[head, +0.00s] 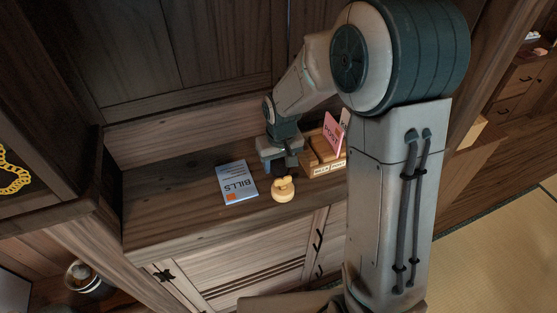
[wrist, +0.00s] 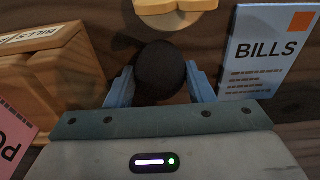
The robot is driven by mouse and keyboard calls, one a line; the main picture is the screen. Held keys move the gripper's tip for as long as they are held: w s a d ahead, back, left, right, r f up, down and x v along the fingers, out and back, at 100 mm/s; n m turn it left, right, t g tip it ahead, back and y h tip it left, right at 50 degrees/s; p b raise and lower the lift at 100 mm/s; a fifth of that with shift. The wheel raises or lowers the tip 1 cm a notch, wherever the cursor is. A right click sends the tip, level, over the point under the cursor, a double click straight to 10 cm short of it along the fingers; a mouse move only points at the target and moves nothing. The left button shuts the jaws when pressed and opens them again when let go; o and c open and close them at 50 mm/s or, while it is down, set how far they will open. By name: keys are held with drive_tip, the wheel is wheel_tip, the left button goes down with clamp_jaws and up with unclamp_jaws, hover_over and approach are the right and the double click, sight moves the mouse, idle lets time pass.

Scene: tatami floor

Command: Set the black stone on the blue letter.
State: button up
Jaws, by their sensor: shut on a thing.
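The black stone (wrist: 160,70) is round and dark, and it sits between the two blue fingers of my gripper (wrist: 160,88) in the wrist view. My gripper (head: 279,165) is shut on the stone, low over the wooden cabinet top in the head view. The blue letter (head: 238,183), marked BILLS, lies flat on the cabinet top to the left of my gripper. In the wrist view the blue letter (wrist: 265,50) is at the right, beside the right finger. I cannot tell whether the stone touches the wood.
A yellow rounded object (head: 283,188) stands just in front of my gripper. A wooden letter sorter (head: 322,171) with a pink POST letter (head: 333,135) stands close to the right. The cabinet top (head: 170,215) is clear left of the blue letter.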

drive_tip(key=shift+f, duration=0.25)
drive_tip(key=o, duration=1.1)
drive_tip(key=shift+r, duration=0.15)
